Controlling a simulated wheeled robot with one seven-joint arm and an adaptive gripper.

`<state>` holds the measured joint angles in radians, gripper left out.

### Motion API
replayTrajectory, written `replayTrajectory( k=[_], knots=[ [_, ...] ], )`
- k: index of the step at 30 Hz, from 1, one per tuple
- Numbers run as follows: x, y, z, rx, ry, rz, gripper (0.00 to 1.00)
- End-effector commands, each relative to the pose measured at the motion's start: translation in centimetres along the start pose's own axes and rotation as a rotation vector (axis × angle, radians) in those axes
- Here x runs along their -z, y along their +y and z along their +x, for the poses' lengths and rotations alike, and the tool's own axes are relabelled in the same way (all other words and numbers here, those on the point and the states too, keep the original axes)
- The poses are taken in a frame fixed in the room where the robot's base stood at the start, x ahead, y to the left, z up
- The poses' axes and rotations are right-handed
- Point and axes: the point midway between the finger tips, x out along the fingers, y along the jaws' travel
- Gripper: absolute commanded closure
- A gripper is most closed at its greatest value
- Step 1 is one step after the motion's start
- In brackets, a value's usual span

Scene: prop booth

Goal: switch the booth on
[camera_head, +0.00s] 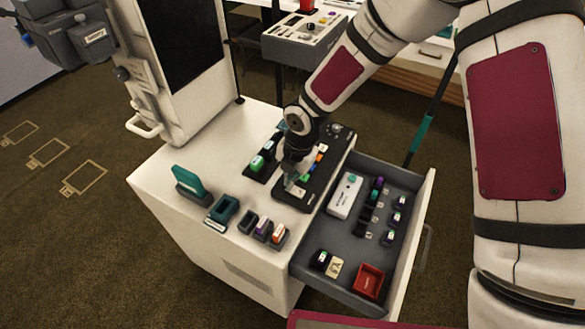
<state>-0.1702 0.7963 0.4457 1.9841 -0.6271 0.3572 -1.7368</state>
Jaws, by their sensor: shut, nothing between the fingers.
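The booth is a white cabinet (165,173) with a tall white unit (185,115) bearing a dark screen (190,40) at its back left. A black control panel (325,172) with several coloured keys lies on the cabinet top, by the open drawer. My gripper (290,184) points down at the near left part of this panel, its fingers shut and empty. I cannot tell whether its tips touch the panel. The wrist hides part of the panel. The screen is dark. A dark knob (122,74) is on the tall unit's left side. No switch can be clearly made out.
The drawer (330,285) stands open at the right, holding a white remote-like box (345,195), a red tray (369,281) and small dark blocks. A teal card in a holder (189,182), a teal-grey box (223,210) and small coloured blocks (262,230) stand on the cabinet's front left.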

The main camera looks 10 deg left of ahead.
Motion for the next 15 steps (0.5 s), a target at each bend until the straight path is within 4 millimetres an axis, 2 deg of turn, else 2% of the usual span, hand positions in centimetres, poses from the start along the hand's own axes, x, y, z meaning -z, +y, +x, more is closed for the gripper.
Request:
replayTrajectory(
  k=[6, 15],
  knots=[
    [0.01, -0.02, 1.13, 0.0, 0.0, 0.001, 1.0],
    [-0.01, 0.0, 1.15, 0.0, 0.0, 0.001, 1.0]
  ],
)
